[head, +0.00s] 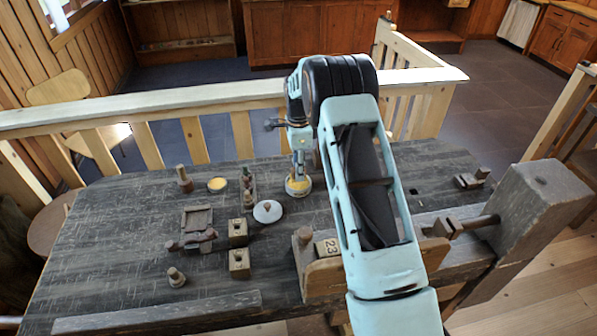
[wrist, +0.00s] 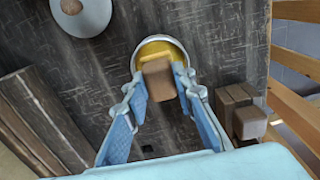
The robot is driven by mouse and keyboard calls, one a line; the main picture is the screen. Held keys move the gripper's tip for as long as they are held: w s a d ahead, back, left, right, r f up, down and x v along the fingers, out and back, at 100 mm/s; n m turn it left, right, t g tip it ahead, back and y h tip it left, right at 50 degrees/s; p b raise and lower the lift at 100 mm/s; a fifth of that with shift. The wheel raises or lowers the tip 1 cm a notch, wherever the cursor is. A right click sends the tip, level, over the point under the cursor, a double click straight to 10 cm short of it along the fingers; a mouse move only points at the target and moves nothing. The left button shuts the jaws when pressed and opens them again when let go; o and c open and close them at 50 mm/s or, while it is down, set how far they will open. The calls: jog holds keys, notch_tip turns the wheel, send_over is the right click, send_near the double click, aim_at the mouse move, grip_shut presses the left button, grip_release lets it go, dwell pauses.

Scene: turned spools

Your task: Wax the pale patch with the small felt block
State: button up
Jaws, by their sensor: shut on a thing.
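My gripper (wrist: 166,92) is shut on a small brown block (wrist: 158,78), with one finger on each side of it. The block is over a round, pale-rimmed tin of yellow wax (wrist: 176,47). A lighter yellow strip shows at the block's far end. I cannot tell whether the block touches the wax. In the head view, my gripper (head: 299,165) points down at the tin (head: 297,189) on the dark bench. I cannot make out the pale patch for certain in either view.
A pale round lid with a knob (head: 268,212) lies left of the tin. A yellow-topped disc (head: 217,184), pegs and square wooden blocks (head: 239,263) stand further left. A tan board (head: 322,280) and vise (head: 540,205) are at the front right. A railing (head: 180,97) runs behind.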

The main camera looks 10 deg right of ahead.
jog(key=shift+r+p, duration=0.95)
jog(key=shift+r, duration=1.35)
